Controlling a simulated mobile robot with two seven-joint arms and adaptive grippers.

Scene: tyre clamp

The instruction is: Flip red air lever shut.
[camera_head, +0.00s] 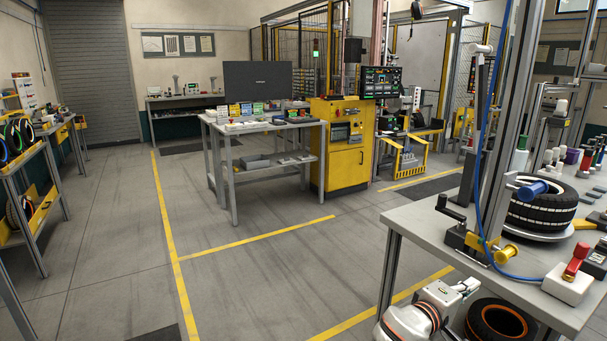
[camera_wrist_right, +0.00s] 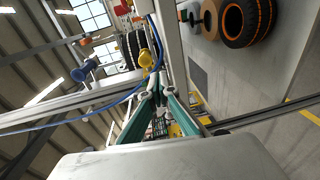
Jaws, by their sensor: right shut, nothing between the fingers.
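A red lever (camera_head: 575,262) stands tilted on a white block (camera_head: 567,287) near the front right of the grey workbench. In the right wrist view a small red part (camera_wrist_right: 121,7) at the top edge may be the same lever. My right gripper (camera_head: 464,287) is low beside the bench's front edge, left of the lever and apart from it. In the right wrist view its two teal fingers (camera_wrist_right: 159,88) meet at the tips with nothing between them. A blue hose (camera_head: 483,205) runs down past a yellow knob (camera_head: 507,254) towards the white block. My left gripper is not in view.
A tyre (camera_head: 542,208) lies on a round plate on the bench (camera_head: 420,222), with a metal post and blue-handled part beside it. An orange-striped tyre (camera_head: 497,321) is below the bench top. Open floor (camera_head: 260,275) lies to the left.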

